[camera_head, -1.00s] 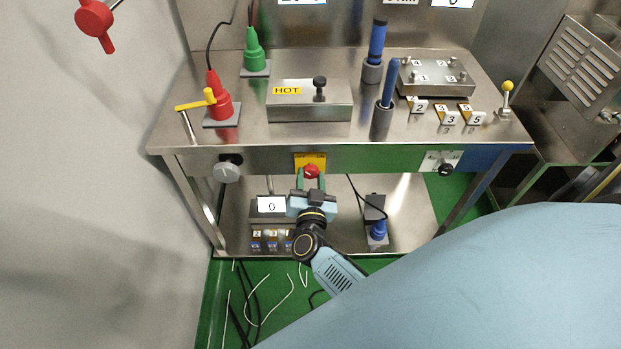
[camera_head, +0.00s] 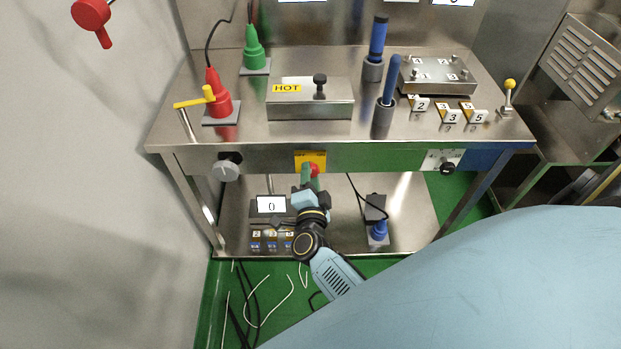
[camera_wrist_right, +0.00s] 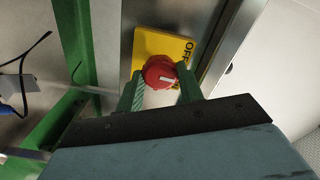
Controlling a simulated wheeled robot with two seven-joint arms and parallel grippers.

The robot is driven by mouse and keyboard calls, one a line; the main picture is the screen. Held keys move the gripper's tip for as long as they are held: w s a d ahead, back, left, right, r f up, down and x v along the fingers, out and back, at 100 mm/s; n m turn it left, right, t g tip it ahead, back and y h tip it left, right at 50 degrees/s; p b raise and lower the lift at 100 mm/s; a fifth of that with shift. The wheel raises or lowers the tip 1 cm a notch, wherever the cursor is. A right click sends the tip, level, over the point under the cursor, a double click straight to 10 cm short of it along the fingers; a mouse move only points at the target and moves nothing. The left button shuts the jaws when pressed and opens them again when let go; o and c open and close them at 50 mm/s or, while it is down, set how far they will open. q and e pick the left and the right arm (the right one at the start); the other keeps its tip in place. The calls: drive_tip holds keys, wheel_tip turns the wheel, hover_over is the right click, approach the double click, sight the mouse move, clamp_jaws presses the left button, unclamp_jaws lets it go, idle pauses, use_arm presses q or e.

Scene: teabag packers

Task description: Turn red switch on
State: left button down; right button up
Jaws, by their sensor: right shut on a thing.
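The red switch (camera_head: 314,169) is a round knob on a yellow plate (camera_head: 311,157) on the front edge of the steel table. It also shows in the right wrist view (camera_wrist_right: 160,72), with a white mark on its face and part of the word OFF on the plate beside it. My right gripper (camera_head: 309,176) reaches up to the knob from below and is shut on it, with one green finger on each side in the right wrist view (camera_wrist_right: 161,88). The gripper is rolled to one side. My left gripper does not show in any view.
On the table above stand a steel box marked HOT (camera_head: 310,99), a red cone-shaped tool (camera_head: 216,95) and blue-handled tools. A grey knob (camera_head: 227,167) and a black knob (camera_head: 447,168) sit on the same front edge. A lower shelf holds a small display (camera_head: 271,204).

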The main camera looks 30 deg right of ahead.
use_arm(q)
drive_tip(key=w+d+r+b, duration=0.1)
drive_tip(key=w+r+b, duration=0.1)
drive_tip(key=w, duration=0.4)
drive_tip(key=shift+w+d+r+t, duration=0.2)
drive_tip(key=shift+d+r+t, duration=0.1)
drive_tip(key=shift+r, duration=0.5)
use_arm(e)
drive_tip(key=shift+m, duration=4.1)
drive_tip(key=o, duration=1)
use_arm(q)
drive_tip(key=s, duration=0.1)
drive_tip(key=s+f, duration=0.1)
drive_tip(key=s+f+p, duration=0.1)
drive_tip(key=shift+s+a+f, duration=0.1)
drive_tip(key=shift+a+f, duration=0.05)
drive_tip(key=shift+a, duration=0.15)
use_arm(e)
drive_tip(key=v, duration=1.3)
drive_tip(key=shift+s, duration=0.2)
